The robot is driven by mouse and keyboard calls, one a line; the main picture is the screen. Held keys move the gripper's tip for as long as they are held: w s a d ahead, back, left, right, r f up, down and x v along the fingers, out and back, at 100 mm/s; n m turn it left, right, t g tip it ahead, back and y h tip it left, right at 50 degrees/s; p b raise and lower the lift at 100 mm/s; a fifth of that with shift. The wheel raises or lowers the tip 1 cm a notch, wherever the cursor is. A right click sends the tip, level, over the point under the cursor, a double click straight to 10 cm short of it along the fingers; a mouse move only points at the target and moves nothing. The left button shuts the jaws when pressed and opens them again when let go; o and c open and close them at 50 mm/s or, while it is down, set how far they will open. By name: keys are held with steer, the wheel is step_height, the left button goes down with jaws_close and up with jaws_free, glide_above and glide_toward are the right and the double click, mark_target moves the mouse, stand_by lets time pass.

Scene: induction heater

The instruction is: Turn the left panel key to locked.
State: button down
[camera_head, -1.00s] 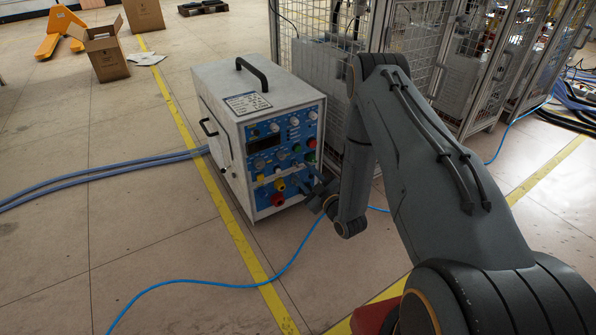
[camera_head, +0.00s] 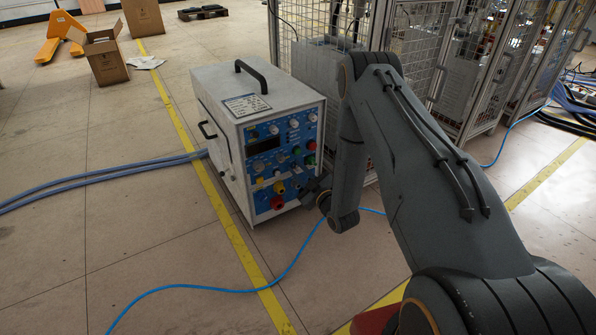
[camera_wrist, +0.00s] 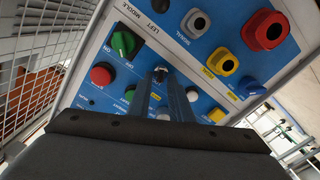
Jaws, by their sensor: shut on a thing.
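The heater cabinet (camera_head: 250,140) is a white box with a blue control panel (camera_head: 268,173) on its front. My gripper (camera_head: 318,188) is at the lower right of that panel. In the wrist view its two narrow fingers (camera_wrist: 161,76) reach the panel and are shut on a small dark key (camera_wrist: 159,72). The fingers hide most of the key, so its angle and the position it points to cannot be read. A green rotary switch (camera_wrist: 124,41) and a red button (camera_wrist: 101,75) lie left of the fingers.
A wire-mesh cage (camera_head: 325,45) stands close behind the cabinet. A blue cable (camera_head: 215,287) lies on the otherwise open floor in front.

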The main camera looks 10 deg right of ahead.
steer(key=m+p, duration=0.2)
steer(key=m, duration=0.2)
steer(key=m+p, duration=0.2)
steer(key=m, duration=0.2)
steer(key=d+m+p, duration=0.1)
steer(key=m+p, duration=0.1)
steer(key=m, duration=0.1)
steer(key=shift+w+m, duration=0.15)
steer(key=shift+m, duration=0.25)
stand_by(0.4)
steer(key=c, duration=1.6)
jaws_free()
steer(key=p+v, duration=0.3)
steer(key=v, duration=0.5)
steer(key=shift+w, duration=0.1)
